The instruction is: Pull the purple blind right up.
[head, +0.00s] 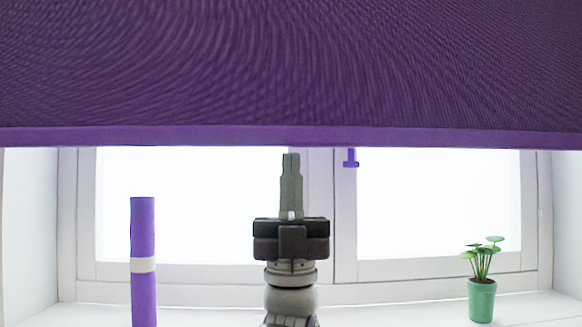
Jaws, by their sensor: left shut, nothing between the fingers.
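A small purple pull tab (350,158) hangs below that edge, right of centre. My left gripper (291,157) points straight up with its fingers shut and empty. Its tips are just under the blind's lower edge, a short way left of the tab. I cannot tell whether the tips touch the blind. My right gripper is not in view.
Behind is a white-framed window (345,220) with bright panes. A purple roll with a white band (143,230) stands upright on the left. A plant in a green pot (482,300) stands on the white sill (400,312) at the right. The space around the tab looks clear.

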